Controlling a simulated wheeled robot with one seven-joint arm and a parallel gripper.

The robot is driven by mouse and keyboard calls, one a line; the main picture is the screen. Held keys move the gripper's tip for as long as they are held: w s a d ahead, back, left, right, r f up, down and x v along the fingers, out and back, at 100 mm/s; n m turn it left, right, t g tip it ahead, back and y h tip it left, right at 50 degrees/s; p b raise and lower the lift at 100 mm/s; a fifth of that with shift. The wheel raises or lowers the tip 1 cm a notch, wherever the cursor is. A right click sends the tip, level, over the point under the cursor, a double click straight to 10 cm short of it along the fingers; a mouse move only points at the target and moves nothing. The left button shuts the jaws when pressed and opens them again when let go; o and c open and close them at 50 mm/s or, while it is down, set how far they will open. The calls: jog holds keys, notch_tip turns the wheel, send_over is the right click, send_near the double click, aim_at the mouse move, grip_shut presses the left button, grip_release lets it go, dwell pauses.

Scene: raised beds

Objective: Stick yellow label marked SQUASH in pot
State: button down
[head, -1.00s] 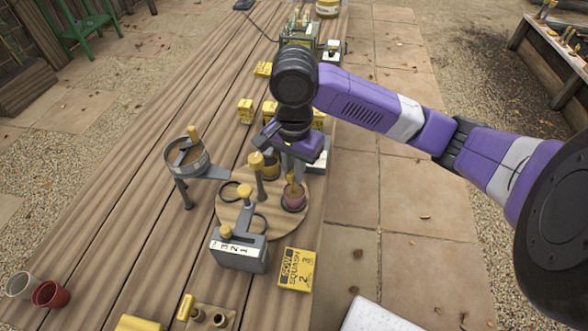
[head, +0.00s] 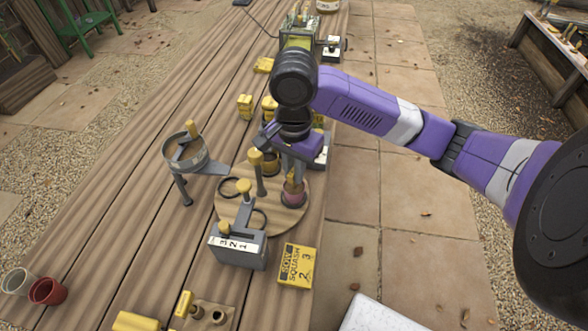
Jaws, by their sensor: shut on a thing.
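My gripper (head: 292,170) points down over the round wooden board at the right side of the table. It is shut on a small yellow-orange piece (head: 293,183), which looks like the label; its marking cannot be read. The piece is upright, directly over a small pink pot (head: 293,198) on the board. Its lower end is at the pot's mouth; I cannot tell whether it touches the soil. The fingers partly hide both. A yellow card (head: 297,265) reading SOW SQUASH 2 3 lies in front of the board.
A yellow-topped tool (head: 256,160) stands beside my gripper. A round sieve on a stand (head: 187,155) is farther left. The table's middle left is clear.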

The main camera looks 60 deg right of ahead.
jog(key=shift+f, duration=0.25)
jog(key=c, duration=1.3)
grip_release()
jog(key=shift+c, duration=0.2)
notch_tip(320, 180, up, 8)
jog(key=shift+f+p, duration=0.1)
jog(key=shift+p, duration=0.65)
jog(key=shift+s, duration=0.1)
